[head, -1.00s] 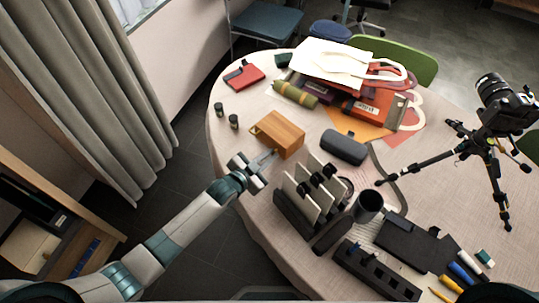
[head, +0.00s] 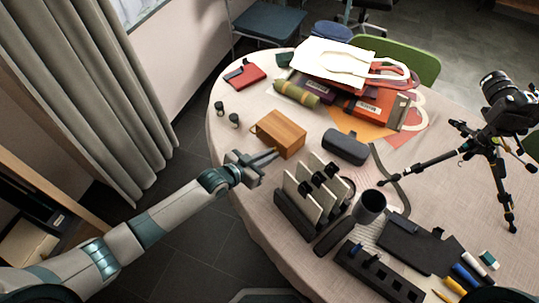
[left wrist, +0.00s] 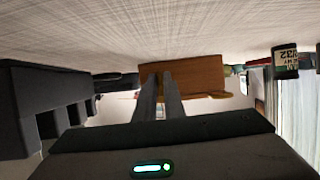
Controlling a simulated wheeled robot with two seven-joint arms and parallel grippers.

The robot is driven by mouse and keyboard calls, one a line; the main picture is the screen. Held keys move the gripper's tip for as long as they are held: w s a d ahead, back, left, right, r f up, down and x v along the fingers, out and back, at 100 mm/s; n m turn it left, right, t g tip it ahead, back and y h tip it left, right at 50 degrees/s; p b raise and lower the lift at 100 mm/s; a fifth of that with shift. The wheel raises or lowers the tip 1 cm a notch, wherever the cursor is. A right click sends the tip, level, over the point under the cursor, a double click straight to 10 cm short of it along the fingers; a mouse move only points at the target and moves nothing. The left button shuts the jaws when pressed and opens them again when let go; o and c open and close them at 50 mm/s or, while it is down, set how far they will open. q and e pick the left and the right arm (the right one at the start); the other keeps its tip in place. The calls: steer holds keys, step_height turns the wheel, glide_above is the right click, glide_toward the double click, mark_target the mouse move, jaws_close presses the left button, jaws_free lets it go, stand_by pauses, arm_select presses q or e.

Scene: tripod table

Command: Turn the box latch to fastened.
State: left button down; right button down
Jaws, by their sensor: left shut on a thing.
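The wooden box (head: 283,131) stands on the round table near its left edge. Its brown face also fills the middle of the left wrist view (left wrist: 205,75). My left gripper (head: 275,154) reaches the near side of the box. Its two fingers (left wrist: 160,78) point at the box face, close together, shut on a small part there. That part is at the latch's likely place, but the fingers cover it. I cannot see the latch's angle. My right gripper is not in view.
Two small dark canisters (head: 234,120) stand left of the box. A dark case (head: 345,146) lies to its right. A rack with upright panels (head: 303,197) stands close in front, right of my left gripper. Bags (head: 330,62) lie behind; a camera tripod (head: 490,150) is at right.

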arm_select(q)
steer(key=c, duration=1.9)
jaws_free()
steer(key=shift+a, duration=0.1)
steer(key=shift+s, duration=0.15)
steer(key=b+v, duration=0.2)
steer(key=v, duration=1.3)
steer(key=shift+s+a+f+b, duration=0.1)
steer(key=shift+s+a+b, duration=0.1)
steer(key=shift+a+b, duration=0.15)
steer(key=shift+v, duration=0.75)
steer(key=shift+d, duration=0.15)
